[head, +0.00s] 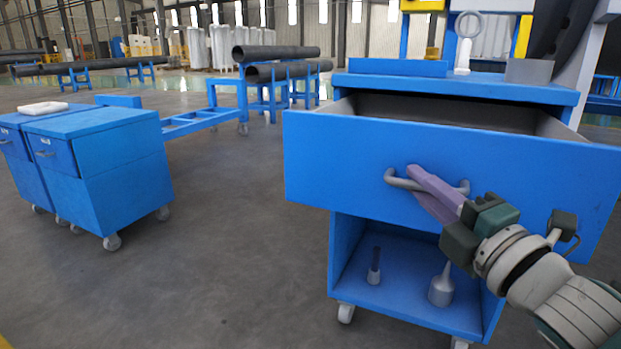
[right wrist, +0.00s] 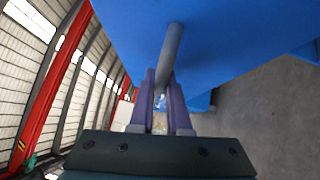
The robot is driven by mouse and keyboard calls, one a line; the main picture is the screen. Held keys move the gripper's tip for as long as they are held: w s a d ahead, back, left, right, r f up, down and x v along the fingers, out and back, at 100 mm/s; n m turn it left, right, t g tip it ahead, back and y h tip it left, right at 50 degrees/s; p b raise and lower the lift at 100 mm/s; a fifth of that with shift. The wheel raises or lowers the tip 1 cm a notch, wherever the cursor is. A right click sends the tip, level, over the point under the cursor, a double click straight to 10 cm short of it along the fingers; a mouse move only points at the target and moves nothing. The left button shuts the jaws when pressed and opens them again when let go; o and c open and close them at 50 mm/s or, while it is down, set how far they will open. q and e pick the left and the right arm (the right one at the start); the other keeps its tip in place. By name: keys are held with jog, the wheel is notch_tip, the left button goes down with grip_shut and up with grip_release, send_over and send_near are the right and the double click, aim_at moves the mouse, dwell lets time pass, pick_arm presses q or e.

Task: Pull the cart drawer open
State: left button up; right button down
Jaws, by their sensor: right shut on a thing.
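The blue cart (head: 337,262) stands at the right in the head view. Its wide top drawer (head: 330,165) is pulled out, and part of its grey inside shows behind the front panel. A grey bar handle (head: 402,183) is on the drawer front. My right gripper (head: 422,180), with purple fingers, is shut on the handle. In the right wrist view the handle (right wrist: 170,48) runs down to between the purple fingers (right wrist: 162,95), with the blue drawer front (right wrist: 235,35) behind it. My left gripper is not in view.
The cart's open lower shelf holds a small dark-topped tool (head: 374,268) and a grey funnel-shaped piece (head: 441,285). Blue wheeled cabinets (head: 110,170) stand at the left. Pipes (head: 276,52) lie on racks behind. The floor (head: 240,240) between cabinets and cart is clear.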

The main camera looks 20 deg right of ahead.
jog(key=c, duration=0.9)
grip_release()
jog(key=s+f+p, duration=0.1)
jog(key=s, duration=0.8)
jog(key=shift+s+a+f, duration=0.15)
jog(key=shift+s+a, duration=0.15)
jog(key=shift+s, duration=0.1)
